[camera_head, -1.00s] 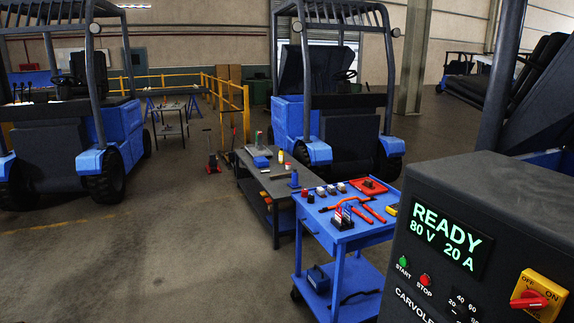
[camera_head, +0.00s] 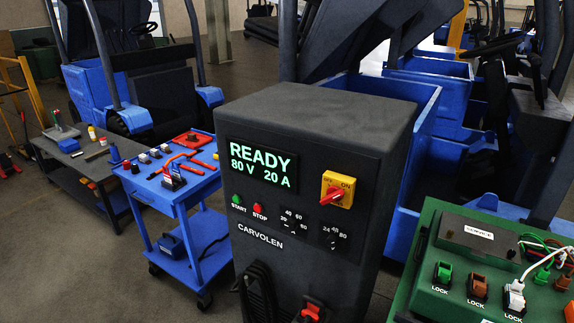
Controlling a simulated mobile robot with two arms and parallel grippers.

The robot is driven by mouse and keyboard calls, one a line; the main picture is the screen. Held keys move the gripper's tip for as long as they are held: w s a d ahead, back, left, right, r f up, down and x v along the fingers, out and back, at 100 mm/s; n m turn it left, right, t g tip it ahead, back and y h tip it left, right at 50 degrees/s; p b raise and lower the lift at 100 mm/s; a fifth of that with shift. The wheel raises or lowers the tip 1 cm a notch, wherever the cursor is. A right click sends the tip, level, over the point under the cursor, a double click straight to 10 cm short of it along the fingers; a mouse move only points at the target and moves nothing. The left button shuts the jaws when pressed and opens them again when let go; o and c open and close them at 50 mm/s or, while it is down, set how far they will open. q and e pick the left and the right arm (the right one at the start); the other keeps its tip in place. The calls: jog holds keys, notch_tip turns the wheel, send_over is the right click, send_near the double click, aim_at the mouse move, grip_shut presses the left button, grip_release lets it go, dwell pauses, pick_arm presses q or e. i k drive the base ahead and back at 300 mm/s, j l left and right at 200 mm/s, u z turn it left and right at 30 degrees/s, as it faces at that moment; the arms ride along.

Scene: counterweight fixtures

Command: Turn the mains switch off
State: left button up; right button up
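The mains switch (camera_head: 333,194) is a red rotary handle on a yellow plate marked OFF and ON. It sits on the upper right of the front of a dark grey charger cabinet (camera_head: 318,108). The red handle looks tilted, its raised end toward the ON side. The charger's lit display (camera_head: 261,168) reads READY, 80 V, 20 A. A green START button (camera_head: 237,199) and a red STOP button (camera_head: 259,210) are below the display. Neither of my grippers shows in the head view.
A blue tool trolley (camera_head: 165,191) with tools stands left of the charger. A green panel (camera_head: 455,296) with connectors marked LOCK is at the lower right. Forklifts stand behind, and a dark workbench (camera_head: 90,165) is further left. Open floor lies at the lower left.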

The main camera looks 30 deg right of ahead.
aim_at(335, 194)
jog(key=z, duration=1.35)
